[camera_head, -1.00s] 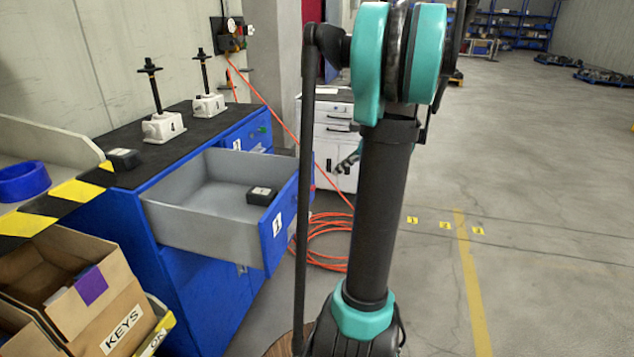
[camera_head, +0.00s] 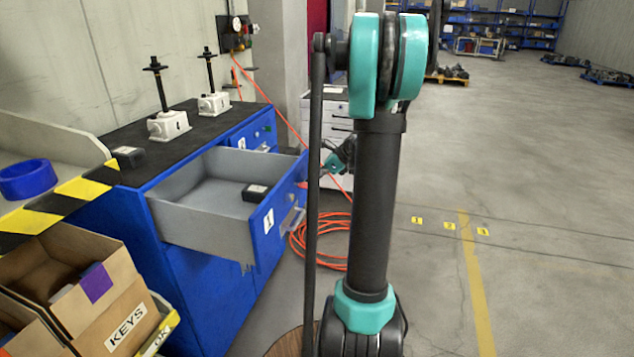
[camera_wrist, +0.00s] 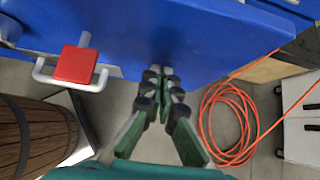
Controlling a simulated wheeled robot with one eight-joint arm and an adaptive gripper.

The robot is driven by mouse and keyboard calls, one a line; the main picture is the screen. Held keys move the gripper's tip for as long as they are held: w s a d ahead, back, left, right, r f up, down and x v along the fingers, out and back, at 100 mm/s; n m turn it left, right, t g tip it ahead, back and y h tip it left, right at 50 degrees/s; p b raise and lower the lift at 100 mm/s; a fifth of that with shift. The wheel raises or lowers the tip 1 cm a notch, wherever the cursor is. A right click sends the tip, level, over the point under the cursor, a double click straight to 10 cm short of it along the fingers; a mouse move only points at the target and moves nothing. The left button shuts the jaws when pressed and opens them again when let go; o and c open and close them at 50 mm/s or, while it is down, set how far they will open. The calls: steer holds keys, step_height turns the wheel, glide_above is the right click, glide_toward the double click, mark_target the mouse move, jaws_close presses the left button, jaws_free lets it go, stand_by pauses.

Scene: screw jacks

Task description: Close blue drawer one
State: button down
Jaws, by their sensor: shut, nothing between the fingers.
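Blue drawer one (camera_head: 268,219) is pulled far out of the blue cabinet, its grey tray (camera_head: 200,220) showing and a "1" label on its front. A small black box (camera_head: 255,193) lies inside. In the wrist view the blue drawer front (camera_wrist: 210,40) fills the top, with a metal handle (camera_wrist: 45,75) and a red square piece (camera_wrist: 75,64) at left. My gripper (camera_wrist: 161,72) is shut and empty, its tips close to the blue front, right of the handle; contact cannot be told. In the head view my gripper (camera_head: 334,163) is partly hidden behind my arm.
Two white screw jacks (camera_head: 168,124) and a black box (camera_head: 128,156) stand on the cabinet top. Cardboard boxes (camera_head: 120,310) are at lower left. An orange hose (camera_head: 320,240) lies coiled on the floor. A wooden barrel (camera_wrist: 40,135) shows in the wrist view.

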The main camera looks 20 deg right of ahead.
steer(key=shift+w+a, duration=0.1)
steer(key=shift+a, duration=0.05)
steer(key=w+a, duration=0.6)
steer(key=a, duration=0.2)
steer(key=w+a, duration=0.6)
steer(key=a, duration=0.3)
steer(key=w+a, duration=0.6)
steer(key=a, duration=0.3)
steer(key=shift+w, duration=0.4)
steer(key=shift+w+a, duration=0.1)
steer(key=shift+a+r, duration=0.1)
